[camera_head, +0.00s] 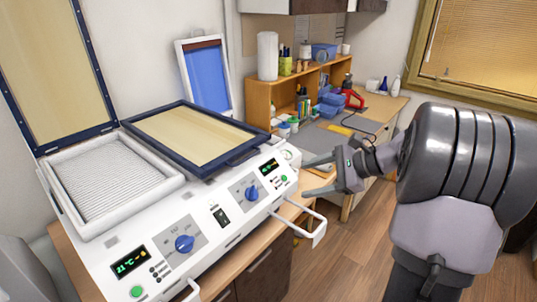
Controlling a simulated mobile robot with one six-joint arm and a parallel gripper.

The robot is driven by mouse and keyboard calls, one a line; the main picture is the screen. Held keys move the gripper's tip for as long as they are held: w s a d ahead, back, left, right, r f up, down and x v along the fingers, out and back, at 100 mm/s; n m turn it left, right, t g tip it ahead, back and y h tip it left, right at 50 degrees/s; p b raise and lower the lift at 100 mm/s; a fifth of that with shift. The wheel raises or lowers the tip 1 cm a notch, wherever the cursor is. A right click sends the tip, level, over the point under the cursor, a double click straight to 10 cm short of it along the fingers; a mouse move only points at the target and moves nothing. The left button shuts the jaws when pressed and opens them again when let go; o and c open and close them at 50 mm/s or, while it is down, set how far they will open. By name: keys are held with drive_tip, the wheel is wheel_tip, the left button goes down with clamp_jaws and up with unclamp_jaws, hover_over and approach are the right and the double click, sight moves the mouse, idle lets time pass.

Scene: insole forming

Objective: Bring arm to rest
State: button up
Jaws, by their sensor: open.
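My gripper (320,176) is open, its two fingers apart with nothing between them. It is right of the white forming machine (228,240), above or near its right front corner and white handle (313,228); I cannot tell the exact gap. My arm reaches in from the right side of the picture. The machine has blue knobs (184,243), green displays and a raised dark-framed lid (40,75) at the left. A second dark-framed panel (195,135) lies flat beside the ribbed white bed (108,180).
A wooden shelf (258,103) with a paper roll (267,56), blue bins (330,104) and bottles stands at the back on a workbench. A blue framed panel (205,78) leans on the wall. The wooden floor (350,262) is clear between machine and arm.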

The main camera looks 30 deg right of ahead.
drive_tip(key=s+a+f+n+g+b, duration=0.1)
drive_tip(key=a+n+g+b, duration=0.15)
drive_tip(key=a, duration=0.35)
drive_tip(key=s+a+f+n+g+b, duration=0.1)
drive_tip(key=a+n, duration=0.2)
drive_tip(key=a, duration=0.4)
drive_tip(key=s+a+f+n+h+b, duration=0.2)
drive_tip(key=s+a+f+n+b, duration=0.1)
drive_tip(key=s+a+n, duration=0.3)
drive_tip(key=s+a+f+n+h+b, duration=0.2)
drive_tip(key=s+a+f+n+b, duration=0.2)
drive_tip(key=s+a, duration=0.6)
drive_tip(key=shift+s+a+f+n+h, duration=0.3)
drive_tip(key=shift+s+f+n+h, duration=0.25)
drive_tip(key=shift+n, duration=0.6)
drive_tip(key=shift+w+f, duration=0.1)
